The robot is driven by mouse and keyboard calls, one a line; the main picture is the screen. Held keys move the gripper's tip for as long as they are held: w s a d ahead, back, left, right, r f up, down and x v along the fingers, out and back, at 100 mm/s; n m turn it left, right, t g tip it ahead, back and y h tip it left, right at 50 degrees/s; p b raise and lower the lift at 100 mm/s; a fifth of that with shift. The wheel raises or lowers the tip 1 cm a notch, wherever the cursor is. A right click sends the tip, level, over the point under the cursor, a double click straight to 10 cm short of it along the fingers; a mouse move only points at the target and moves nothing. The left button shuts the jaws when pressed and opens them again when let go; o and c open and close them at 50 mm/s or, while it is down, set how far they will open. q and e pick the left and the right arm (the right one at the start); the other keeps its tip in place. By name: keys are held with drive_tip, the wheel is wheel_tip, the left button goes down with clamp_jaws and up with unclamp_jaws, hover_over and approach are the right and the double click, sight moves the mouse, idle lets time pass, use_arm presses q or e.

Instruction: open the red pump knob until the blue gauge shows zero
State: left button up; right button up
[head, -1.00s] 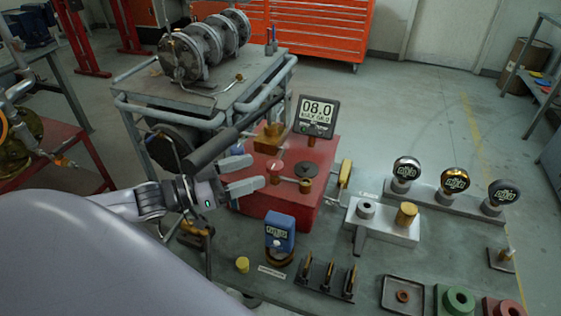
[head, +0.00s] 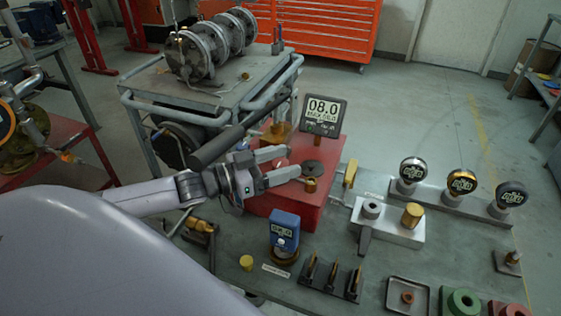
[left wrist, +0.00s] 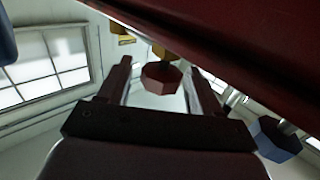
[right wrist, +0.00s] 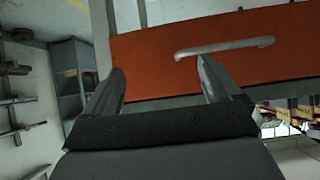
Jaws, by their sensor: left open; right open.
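The red pump knob (head: 281,163) is on the red pump block (head: 300,217). It is partly hidden between the fingers of my left gripper (head: 293,161). My left gripper is open, with its fingers on either side of the knob. In the left wrist view, a dark red faceted knob (left wrist: 160,78) sits between the spread fingers, apart from both. The blue gauge (head: 285,230) stands upright on the bench in front of the block; its small reading is not legible. My right gripper (right wrist: 163,82) is open and empty in the right wrist view.
A black display (head: 322,114) behind the block reads 08.0. A dark round knob (head: 313,168) stands close right of my left fingers. Three round gauges (head: 462,183) stand on a rail at right. A rack of small dark pieces (head: 331,279) lies in front.

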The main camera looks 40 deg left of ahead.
use_arm(q)
drive_tip(key=c, duration=1)
drive_tip(key=shift+o, duration=0.2)
drive_tip(key=shift+r+n+t+y+p, duration=0.1)
drive_tip(key=shift+n+t+y+p, duration=0.3)
drive_tip(key=shift+p, duration=0.45)
drive_tip(key=n+y+p, duration=0.1)
drive_tip(key=y, duration=0.1)
drive_tip(key=shift+n+t+y, duration=0.3)
drive_tip(key=shift+t, duration=0.1)
drive_tip(key=shift+n+t+y, duration=0.5)
drive_tip(key=shift+n+y, duration=1.7)
drive_tip(key=shift+y, duration=1)
drive_tip(key=shift+n+y, duration=0.3)
drive_tip(key=shift+y, duration=0.3)
